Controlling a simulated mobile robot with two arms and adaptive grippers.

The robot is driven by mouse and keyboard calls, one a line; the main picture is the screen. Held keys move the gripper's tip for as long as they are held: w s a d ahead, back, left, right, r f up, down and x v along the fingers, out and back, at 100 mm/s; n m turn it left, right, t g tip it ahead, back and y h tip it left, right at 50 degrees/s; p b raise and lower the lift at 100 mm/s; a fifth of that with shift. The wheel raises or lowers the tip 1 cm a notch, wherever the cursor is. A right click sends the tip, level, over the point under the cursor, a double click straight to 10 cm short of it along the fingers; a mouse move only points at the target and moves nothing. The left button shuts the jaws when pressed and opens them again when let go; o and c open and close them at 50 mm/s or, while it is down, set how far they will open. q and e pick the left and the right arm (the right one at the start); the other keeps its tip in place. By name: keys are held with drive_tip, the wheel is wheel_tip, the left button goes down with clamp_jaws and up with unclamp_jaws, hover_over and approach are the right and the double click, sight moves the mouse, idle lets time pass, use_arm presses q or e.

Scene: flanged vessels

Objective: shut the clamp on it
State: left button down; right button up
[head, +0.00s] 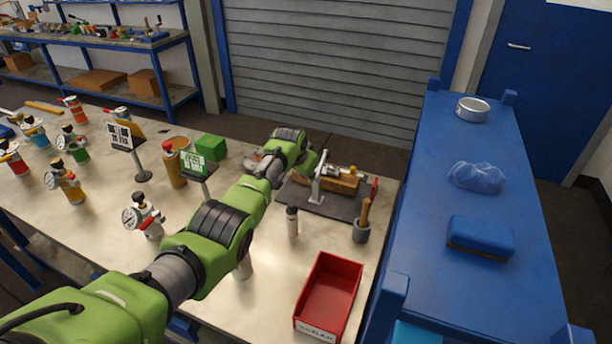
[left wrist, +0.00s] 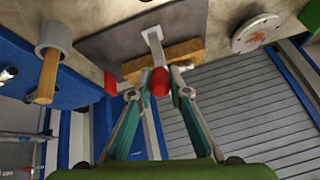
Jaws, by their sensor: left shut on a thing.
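A dark board (head: 329,203) on the table bears a wooden block (head: 340,184) and a pale metal upright (head: 318,180), which looks like part of the clamp. In the left wrist view the board (left wrist: 106,36), the wooden block (left wrist: 180,54) and the pale metal piece (left wrist: 153,40) show again, with a red grip (left wrist: 159,83) near the piece's end. My left gripper (left wrist: 159,91) has its two teal fingers on either side of the red grip and is shut on it. In the head view my own arm mostly hides this gripper. My right gripper is in neither view.
A red tray (head: 329,292), a white bottle (head: 292,222) and a grey cup (head: 362,232) with a wooden handle stand near the board. Several valved vessels (head: 70,183) and a green block (head: 210,148) are left. A blue bench (head: 475,283) borders the table's right.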

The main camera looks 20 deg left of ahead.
use_arm(q)
drive_tip(key=c, duration=1.9)
unclamp_jaws()
drive_tip(key=v, duration=1.2)
drive_tip(key=shift+c, duration=0.3)
